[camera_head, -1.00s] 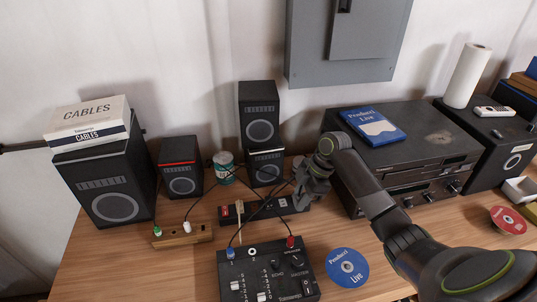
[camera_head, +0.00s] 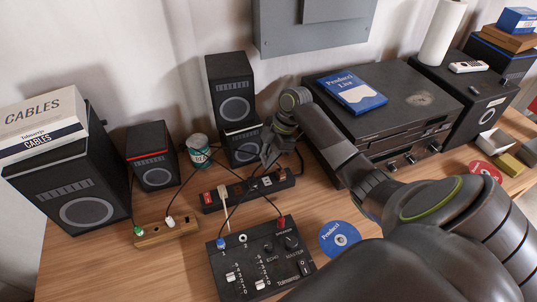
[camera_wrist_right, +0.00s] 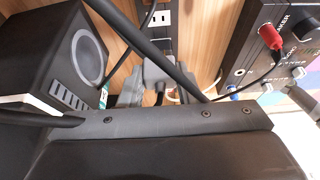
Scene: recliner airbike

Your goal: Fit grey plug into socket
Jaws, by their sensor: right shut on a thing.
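My right gripper (camera_head: 267,158) is over the right part of the black power strip (camera_head: 237,194), its fingers pointing down. In the right wrist view (camera_wrist_right: 152,88) it is shut on the grey plug (camera_wrist_right: 157,73), which has a dark cord. In the head view the plug is mostly hidden by the gripper. White socket faces show on the strip (camera_head: 267,181); one socket (camera_wrist_right: 161,17) shows beyond the plug in the wrist view. The plug's prongs are hidden, so I cannot tell whether it touches the strip. My left gripper is not in view.
A black mixer (camera_head: 262,262) with red and blue plugs stands in front. Speakers (camera_head: 231,95), a can (camera_head: 198,150) and a stereo deck (camera_head: 385,115) stand behind and beside the strip. A wooden block (camera_head: 165,232) with plugs lies left. Dark cables cross the strip.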

